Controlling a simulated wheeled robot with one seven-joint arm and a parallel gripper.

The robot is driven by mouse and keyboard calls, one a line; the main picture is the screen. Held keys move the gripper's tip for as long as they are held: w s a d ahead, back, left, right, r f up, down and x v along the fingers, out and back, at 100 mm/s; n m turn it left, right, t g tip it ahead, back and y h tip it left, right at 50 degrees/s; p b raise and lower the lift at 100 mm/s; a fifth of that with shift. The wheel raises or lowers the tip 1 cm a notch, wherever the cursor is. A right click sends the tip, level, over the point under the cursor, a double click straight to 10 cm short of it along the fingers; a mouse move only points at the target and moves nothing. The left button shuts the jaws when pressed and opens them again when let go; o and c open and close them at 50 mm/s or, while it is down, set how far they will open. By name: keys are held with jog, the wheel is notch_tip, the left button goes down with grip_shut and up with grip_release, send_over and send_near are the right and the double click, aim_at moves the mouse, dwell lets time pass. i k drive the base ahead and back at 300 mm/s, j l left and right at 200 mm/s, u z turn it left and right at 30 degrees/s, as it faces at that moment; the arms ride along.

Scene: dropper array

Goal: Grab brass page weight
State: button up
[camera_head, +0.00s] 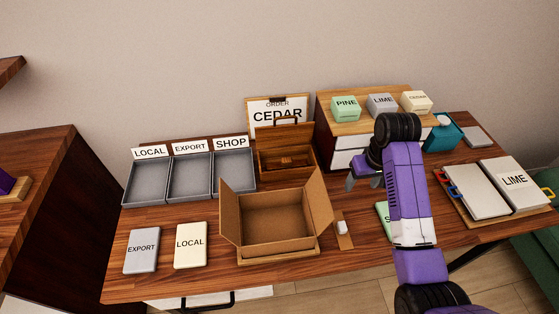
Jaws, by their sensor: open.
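No brass page weight can be made out with certainty. An open wooden box (270,177) with a dark handle stands at the middle back of the desk; a small brownish piece (294,161) shows in it, too small to tell whether it is brass. My gripper (363,181) is open and appears empty, its fingers pointing down over the desk, to the right of the wooden box and the open cardboard box (275,215). My purple arm hides part of the desk and a green card (383,219).
Three grey trays (147,202) stand at left. EXPORT (142,251) and LOCAL (190,246) cards lie in front. A wooden cabinet (345,129) bears PINE, LIME and a cream block. White binders (473,190) lie right. A small white item (342,227) lies beside the cardboard box.

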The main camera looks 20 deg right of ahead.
aim_at(285, 163)
jog(key=i+j, duration=0.65)
jog(key=i, duration=0.1)
